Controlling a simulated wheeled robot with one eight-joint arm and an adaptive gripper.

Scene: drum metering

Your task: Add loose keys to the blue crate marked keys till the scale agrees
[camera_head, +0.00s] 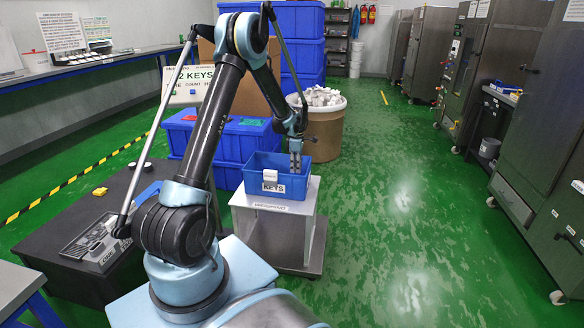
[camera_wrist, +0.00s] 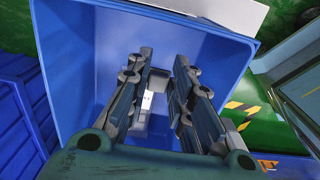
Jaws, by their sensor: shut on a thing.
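The blue crate (camera_head: 297,187) with a KEYS label stands upright on the scale marked WEIGHING (camera_head: 276,232). My gripper (camera_head: 295,166) points down with its fingertips at the crate's opening, toward the right side. In the wrist view the crate's inner wall (camera_wrist: 90,60) surrounds my gripper (camera_wrist: 160,85). Its jaws are shut on a small white key (camera_wrist: 148,100), seen between the fingers and partly hidden by them. The brown drum (camera_head: 324,136) behind the crate is heaped with loose white pieces. The scale's reading is not legible.
A sign reading 2 KEYS (camera_head: 187,85) stands behind my arm. Blue bins (camera_head: 232,140) sit behind and left of the crate. A dark bench (camera_head: 75,250) is at the left. Grey cabinets (camera_head: 480,60) line the right. The green floor right of the scale is clear.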

